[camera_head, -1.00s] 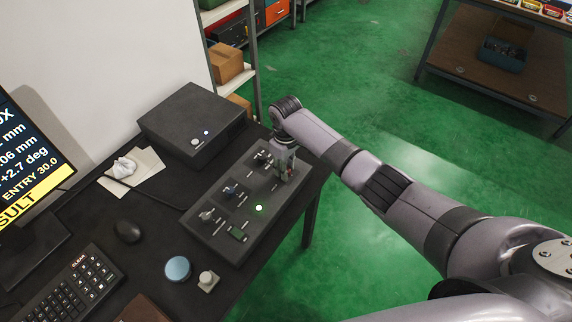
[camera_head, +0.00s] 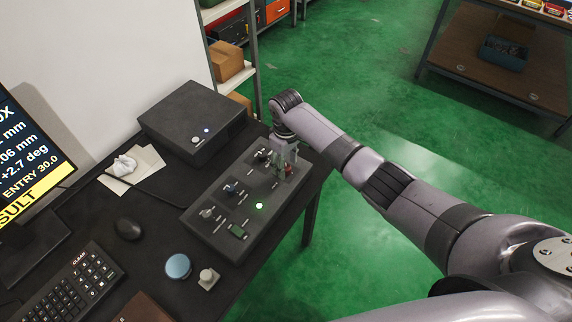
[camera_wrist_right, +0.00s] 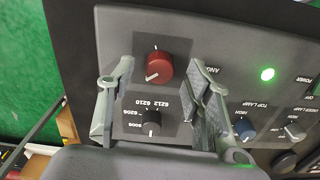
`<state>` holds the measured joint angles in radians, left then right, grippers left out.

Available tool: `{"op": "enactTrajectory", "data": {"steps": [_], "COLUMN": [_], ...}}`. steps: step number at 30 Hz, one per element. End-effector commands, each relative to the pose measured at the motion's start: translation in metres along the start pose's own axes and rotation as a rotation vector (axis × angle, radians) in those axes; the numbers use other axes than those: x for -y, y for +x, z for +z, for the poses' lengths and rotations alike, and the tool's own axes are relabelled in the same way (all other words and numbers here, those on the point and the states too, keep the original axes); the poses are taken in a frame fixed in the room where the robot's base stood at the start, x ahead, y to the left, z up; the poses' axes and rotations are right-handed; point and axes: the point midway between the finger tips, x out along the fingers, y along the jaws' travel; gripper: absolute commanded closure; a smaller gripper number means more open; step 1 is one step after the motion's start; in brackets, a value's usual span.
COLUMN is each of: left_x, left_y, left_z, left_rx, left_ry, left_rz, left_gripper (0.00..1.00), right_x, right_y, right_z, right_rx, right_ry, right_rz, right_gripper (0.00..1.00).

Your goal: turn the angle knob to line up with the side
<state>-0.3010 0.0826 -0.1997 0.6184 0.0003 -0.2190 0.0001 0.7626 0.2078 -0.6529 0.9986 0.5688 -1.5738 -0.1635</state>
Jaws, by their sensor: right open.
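The angle knob (camera_wrist_right: 158,65) is red and round, with a white pointer mark aimed to the lower left in the right wrist view. Part of the label "ANG" shows to its right. My right gripper (camera_wrist_right: 161,75) is open above the control panel (camera_wrist_right: 215,35). Its two fingers stand on either side of the red knob, with a visible gap at each side. In the head view the right gripper (camera_head: 285,168) is over the far right end of the panel, and a bit of red shows by the fingers. My left gripper is not in view.
A black selector knob (camera_wrist_right: 148,122) with bearing numbers sits between the fingers, nearer the palm. Lamp knobs (camera_wrist_right: 245,128) and a lit green light (camera_wrist_right: 267,74) are to the right. A dark box (camera_head: 190,120) stands behind the panel. A mouse (camera_head: 128,230) and keyboard lie left.

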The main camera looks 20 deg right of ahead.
Motion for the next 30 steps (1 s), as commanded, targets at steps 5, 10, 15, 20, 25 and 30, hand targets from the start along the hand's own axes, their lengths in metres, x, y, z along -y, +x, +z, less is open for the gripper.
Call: {"op": "enactTrajectory", "data": {"steps": [5,10,15,20,25,30], "left_x": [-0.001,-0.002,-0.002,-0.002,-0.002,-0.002], "left_y": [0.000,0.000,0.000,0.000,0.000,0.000], "left_z": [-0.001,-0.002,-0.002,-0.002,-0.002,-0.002], "left_rx": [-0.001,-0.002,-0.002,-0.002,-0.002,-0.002], "left_ry": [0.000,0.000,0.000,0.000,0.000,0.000], "left_rz": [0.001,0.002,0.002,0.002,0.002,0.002], "left_gripper": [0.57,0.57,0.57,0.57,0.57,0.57], "right_x": [-0.001,-0.001,-0.001,0.000,0.000,0.000], "right_y": [-0.037,-0.073,-0.098,-0.107,-0.108,-0.108], "right_z": [-0.001,-0.001,-0.001,0.000,0.000,0.000], "right_rx": [-0.006,-0.005,-0.003,-0.001,0.000,-0.001], "right_ry": [0.000,0.000,0.000,0.000,0.000,0.000], "right_rz": [0.001,0.002,0.002,0.000,0.000,0.000], "right_gripper": [0.54,0.54,0.54,0.54,0.54,0.54]}}
